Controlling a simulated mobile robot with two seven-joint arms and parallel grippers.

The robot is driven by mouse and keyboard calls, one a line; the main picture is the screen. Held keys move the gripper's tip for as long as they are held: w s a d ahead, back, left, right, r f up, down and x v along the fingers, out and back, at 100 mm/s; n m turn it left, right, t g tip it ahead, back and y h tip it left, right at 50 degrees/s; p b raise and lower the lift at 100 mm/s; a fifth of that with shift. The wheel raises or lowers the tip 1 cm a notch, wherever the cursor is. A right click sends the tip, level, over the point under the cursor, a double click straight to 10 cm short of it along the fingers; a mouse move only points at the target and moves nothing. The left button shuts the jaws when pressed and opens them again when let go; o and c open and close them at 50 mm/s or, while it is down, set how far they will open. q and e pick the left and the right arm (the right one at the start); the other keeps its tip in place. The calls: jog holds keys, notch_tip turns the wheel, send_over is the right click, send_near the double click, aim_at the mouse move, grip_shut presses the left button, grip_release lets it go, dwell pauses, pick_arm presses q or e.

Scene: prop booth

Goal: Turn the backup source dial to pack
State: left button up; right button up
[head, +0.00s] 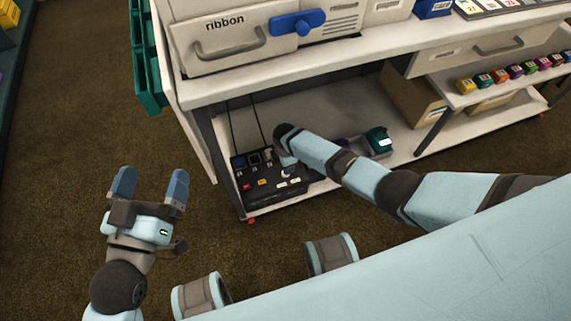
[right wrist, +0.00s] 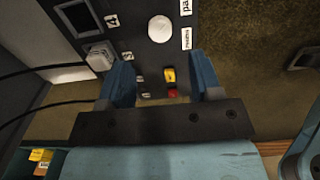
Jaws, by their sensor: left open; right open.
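The black control box (head: 262,190) sits on the low shelf in the head view. In the right wrist view the white round dial (right wrist: 160,29) is on its panel, beside a "mains" label (right wrist: 187,38) and a partly cut-off label starting "pa" (right wrist: 186,7). I cannot tell which label the dial points to. My right gripper (right wrist: 160,68) is open over the panel, with the dial beyond its fingertips and nothing between the fingers. In the head view my right arm hides that hand. My left gripper (head: 151,182) is open and empty over the carpet, left of the box.
A yellow switch (right wrist: 168,75) and red button (right wrist: 173,93) show between my right fingers. A grey plug (right wrist: 100,56) with black cables is left of them. The white bench (head: 350,55) overhangs the box. A teal item (head: 379,141) stands further right on the shelf.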

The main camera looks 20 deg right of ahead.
pick_arm(q)
notch_tip(320, 180, down, 6)
jog(key=a+g+y+p, duration=0.2)
jog(key=shift+s+a+f+g+y, duration=0.2)
jog(key=shift+s+a+g+y, duration=0.1)
jog(key=shift+s+g, duration=0.1)
pick_arm(e)
notch_tip(320, 180, up, 7)
jog(key=shift+f, duration=0.2)
